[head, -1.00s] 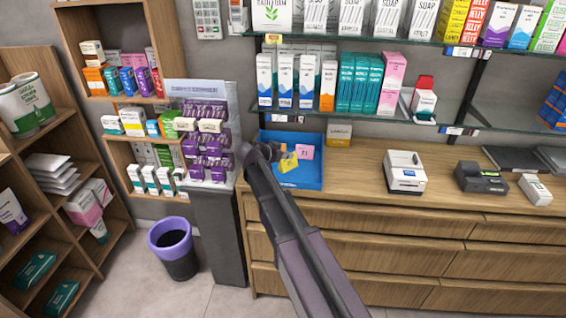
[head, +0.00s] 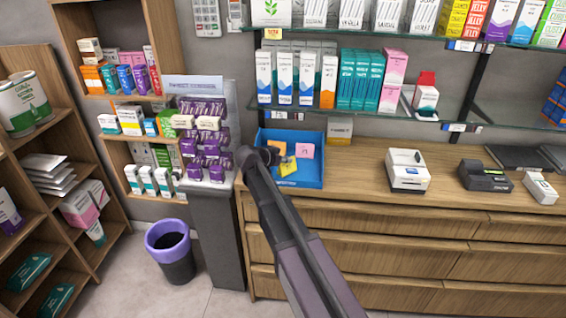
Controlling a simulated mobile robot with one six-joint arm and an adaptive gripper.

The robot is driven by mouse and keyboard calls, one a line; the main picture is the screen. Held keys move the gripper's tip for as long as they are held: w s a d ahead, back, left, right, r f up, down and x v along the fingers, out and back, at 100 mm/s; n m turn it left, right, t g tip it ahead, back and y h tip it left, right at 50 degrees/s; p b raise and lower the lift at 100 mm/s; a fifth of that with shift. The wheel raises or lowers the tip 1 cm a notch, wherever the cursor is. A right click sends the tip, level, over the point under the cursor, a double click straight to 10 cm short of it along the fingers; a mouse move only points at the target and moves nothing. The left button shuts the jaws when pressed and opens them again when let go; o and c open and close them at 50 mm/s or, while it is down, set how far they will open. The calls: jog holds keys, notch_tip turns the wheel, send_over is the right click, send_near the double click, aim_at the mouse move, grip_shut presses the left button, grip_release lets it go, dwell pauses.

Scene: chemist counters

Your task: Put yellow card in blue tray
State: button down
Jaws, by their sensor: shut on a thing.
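The blue tray (head: 314,180) sits on the wooden counter left of centre. A pink card (head: 305,151) lies in it. A yellow card (head: 288,166) shows over the tray floor, with a smaller orange-yellow piece (head: 277,147) just above it in the picture. My gripper (head: 272,157) is at the tray's left part, small and mostly hidden by the end of my arm. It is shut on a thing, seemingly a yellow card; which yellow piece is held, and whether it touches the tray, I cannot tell.
A display stand with purple packs (head: 207,140) stands close left of the tray. A glass shelf with boxes (head: 360,108) hangs above the counter. A white device (head: 407,170) and a black device (head: 484,177) stand to the right, with bare counter between tray and white device.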

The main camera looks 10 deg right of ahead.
jog(key=shift+f, duration=0.1)
jog(key=c, duration=0.7)
grip_release()
jog(key=shift+c, duration=0.2)
jog(key=shift+s+a+r+p, duration=0.25)
jog(key=shift+a+r+p, duration=0.1)
jog(key=shift+a+r, duration=0.05)
jog(key=p+v, duration=0.4)
jog(key=v, duration=0.5)
jog(key=shift+s+a+r+p, duration=0.15)
jog(key=shift+s+a+p, duration=0.05)
jog(key=shift+p, duration=0.15)
jog(key=shift+s+a+r, duration=0.25)
jog(key=shift+s+a, duration=0.1)
jog(key=shift+a, duration=0.2)
